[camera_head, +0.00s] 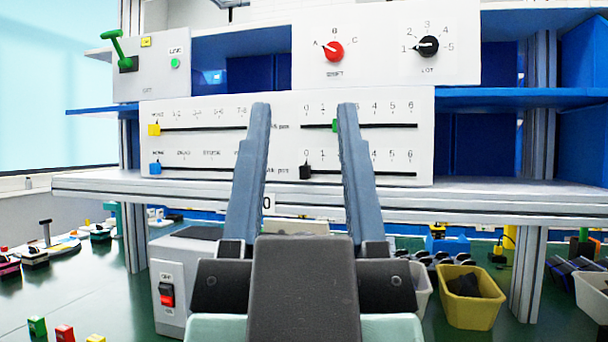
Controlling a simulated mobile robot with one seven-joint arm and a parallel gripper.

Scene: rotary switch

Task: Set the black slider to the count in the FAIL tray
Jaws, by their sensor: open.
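The black slider (305,171) sits at the left end of the lower right slot on the white slider panel (285,140), under the 0 mark. Its scale runs from 0 to 6, partly hidden by my right finger. My gripper (304,106) is open and empty, its two long fingers pointing at the panel. In the picture the black slider lies between the fingers, lower than their tips; whether they touch the panel I cannot tell. No FAIL label is readable. A yellow bin (470,292) with dark contents stands at the lower right.
A green slider (336,126) sits in the slot above, beside my right finger. Yellow (154,130) and blue (155,168) sliders are at the panel's left. A red knob (333,52), a black knob (428,46) and a green lever (122,52) are above. The shelf edge (480,200) runs below.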

